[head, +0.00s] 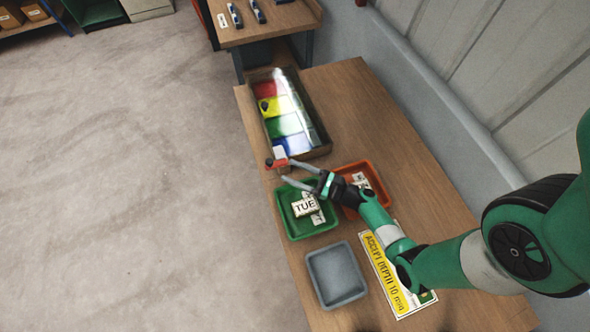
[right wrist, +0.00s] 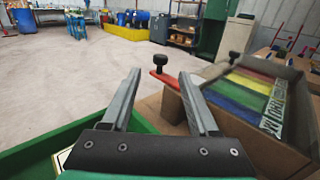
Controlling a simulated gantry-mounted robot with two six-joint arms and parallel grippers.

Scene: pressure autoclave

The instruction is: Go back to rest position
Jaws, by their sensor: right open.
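My right gripper (head: 287,171) reaches in from the right in the head view, over the far edge of the green tray. Its two fingers are apart with nothing between them; they also show spread in the right wrist view (right wrist: 160,88). A red lever with a black knob (right wrist: 163,74) stands just beyond the fingertips, apart from them as far as I can tell. The same small red and pale fitting (head: 280,156) shows in the head view at the near corner of the colour-striped box. My left gripper is in neither view.
The striped box (head: 322,122) lies at the back of the wooden table (head: 440,220). A green tray (head: 283,222) holds labelled blocks, including one marked TUE. An orange tray (head: 379,182) holds more. A grey tray (head: 336,274) is empty. A yellow-and-white sign (head: 383,268) lies beside it. Floor at left is clear.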

